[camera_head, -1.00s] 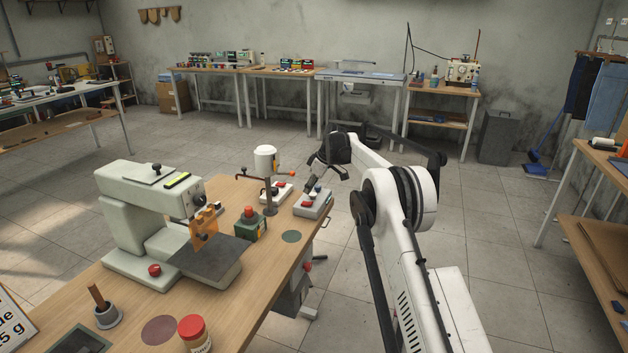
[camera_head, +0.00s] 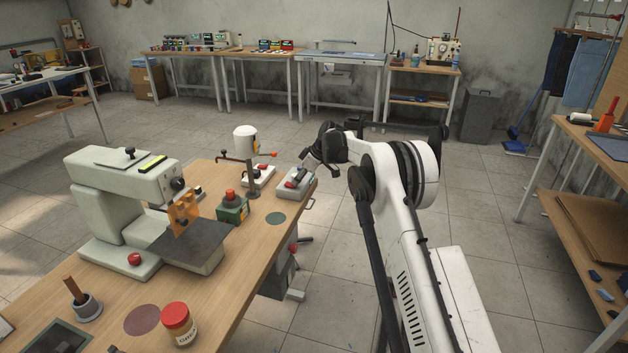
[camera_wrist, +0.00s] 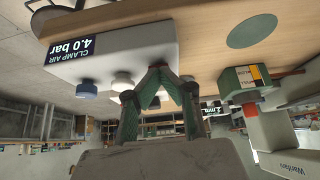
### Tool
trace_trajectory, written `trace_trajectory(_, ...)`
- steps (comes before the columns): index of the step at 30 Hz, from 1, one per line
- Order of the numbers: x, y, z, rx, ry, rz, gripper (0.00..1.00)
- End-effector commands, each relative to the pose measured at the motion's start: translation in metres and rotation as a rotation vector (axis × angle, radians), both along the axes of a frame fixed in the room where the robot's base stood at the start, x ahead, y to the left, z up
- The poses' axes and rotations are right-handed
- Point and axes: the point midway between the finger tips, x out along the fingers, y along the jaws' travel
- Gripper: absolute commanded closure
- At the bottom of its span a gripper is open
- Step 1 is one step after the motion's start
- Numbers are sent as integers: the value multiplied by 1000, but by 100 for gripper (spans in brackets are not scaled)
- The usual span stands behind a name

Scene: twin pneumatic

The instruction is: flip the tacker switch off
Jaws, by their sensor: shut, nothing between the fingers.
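My gripper (camera_head: 302,174) is shut and empty, low over a grey control box (camera_head: 294,189) at the bench's far right corner. In the wrist view, which is upside down, my gripper's fingertips (camera_wrist: 156,72) meet beside the box (camera_wrist: 130,55), labelled "CLAMP AIR 4.0 bar". A blue knob (camera_wrist: 87,89) and pale knobs (camera_wrist: 122,80) stand on the box's top. Something red (camera_wrist: 187,78) shows partly behind the fingers. I cannot tell whether the fingertips touch the box. No switch marked as the tacker's can be read. A second small white box (camera_head: 258,176) stands just left.
A green box with a red button (camera_head: 232,207) and a post with a white canister (camera_head: 245,139) stand nearby. A pale green machine (camera_head: 125,205) fills the bench's left. A red-lidded jar (camera_head: 178,323) stands in front. A green disc (camera_head: 276,219) lies flat on the bench.

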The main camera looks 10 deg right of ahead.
Motion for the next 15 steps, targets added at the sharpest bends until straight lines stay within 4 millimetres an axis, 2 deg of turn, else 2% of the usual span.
trace_trajectory(1,-1,6,-3,6,-3,6,100)
trace_trajectory(8,0,3,0,4,-1,3,100)
trace_trajectory(15,3,8,3,4,-2,4,100)
